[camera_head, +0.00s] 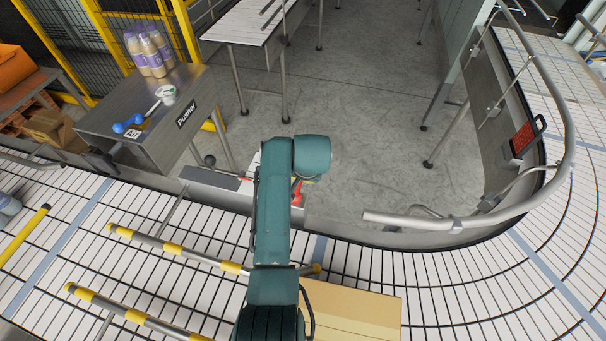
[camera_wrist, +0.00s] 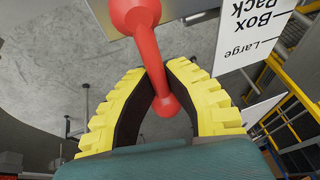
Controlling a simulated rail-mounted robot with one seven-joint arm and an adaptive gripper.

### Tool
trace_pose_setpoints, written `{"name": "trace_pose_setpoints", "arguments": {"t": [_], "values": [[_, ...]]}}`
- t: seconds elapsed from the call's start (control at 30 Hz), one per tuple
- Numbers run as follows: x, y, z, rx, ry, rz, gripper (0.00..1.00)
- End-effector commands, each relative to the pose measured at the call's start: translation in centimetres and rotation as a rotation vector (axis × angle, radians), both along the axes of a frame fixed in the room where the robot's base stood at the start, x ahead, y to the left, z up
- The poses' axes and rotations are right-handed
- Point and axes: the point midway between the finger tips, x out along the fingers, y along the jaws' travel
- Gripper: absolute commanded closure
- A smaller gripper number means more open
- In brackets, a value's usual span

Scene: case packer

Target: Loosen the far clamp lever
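A red clamp lever (camera_wrist: 146,50) with a rounded hub and a ball end shows in the wrist view. The yellow fingers of my gripper (camera_wrist: 156,72) with dark inner pads close in on its narrow shaft from both sides, and the ball end (camera_wrist: 165,105) lies between the fingers. The pads appear to touch the shaft. In the head view a small red part of the lever (camera_head: 297,190) shows beside my arm, above the conveyor's far rail. My arm hides most of the clamp and the gripper there.
A cardboard box (camera_head: 352,312) sits on the conveyor below my arm. Yellow-banded rods (camera_head: 175,248) lie left. The Pusher table (camera_head: 150,112) and a curved guard rail (camera_head: 470,222) flank the open floor.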

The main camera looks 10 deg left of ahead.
Motion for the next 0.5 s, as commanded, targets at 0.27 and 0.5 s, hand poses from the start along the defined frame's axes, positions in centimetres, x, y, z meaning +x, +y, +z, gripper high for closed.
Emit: {"name": "trace_pose_setpoints", "arguments": {"t": [0.27, 0.5], "values": [[-0.01, 0.07, 0.0, 0.001, 0.0, 0.0, 0.58], [-0.12, -0.04, 0.5, 0.001, -0.003, -0.001, 0.58]]}}
